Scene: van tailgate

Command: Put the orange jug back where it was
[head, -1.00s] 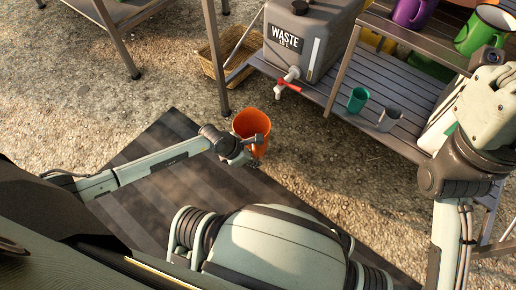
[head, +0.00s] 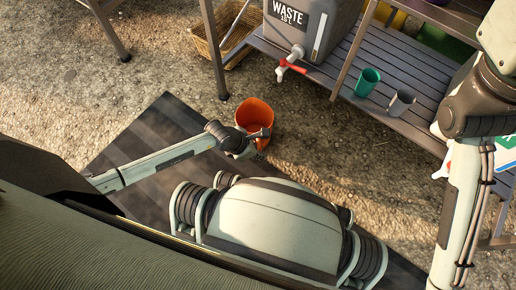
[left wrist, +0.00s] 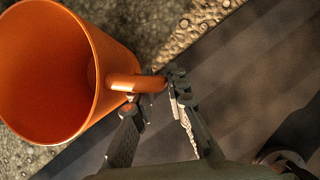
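The orange jug (head: 254,114) is upright with its open mouth up, near the middle of the head view. It appears empty inside. My left gripper (head: 262,142) is at its near side. In the left wrist view the jug (left wrist: 60,75) fills the upper left. Its handle lies between the fingertips of my left gripper (left wrist: 158,97), with one finger on the jug side and one outside, closed on the handle. The jug seems held off the ground. My right arm is at the right of the head view; its gripper is out of frame.
A slatted shelf (head: 420,83) holds a grey waste container (head: 325,12) with a red tap, a green cup (head: 367,82) and a grey cup (head: 400,102). A wicker basket (head: 207,42) stands behind a table leg. A dark striped mat (head: 135,150) lies on gravel.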

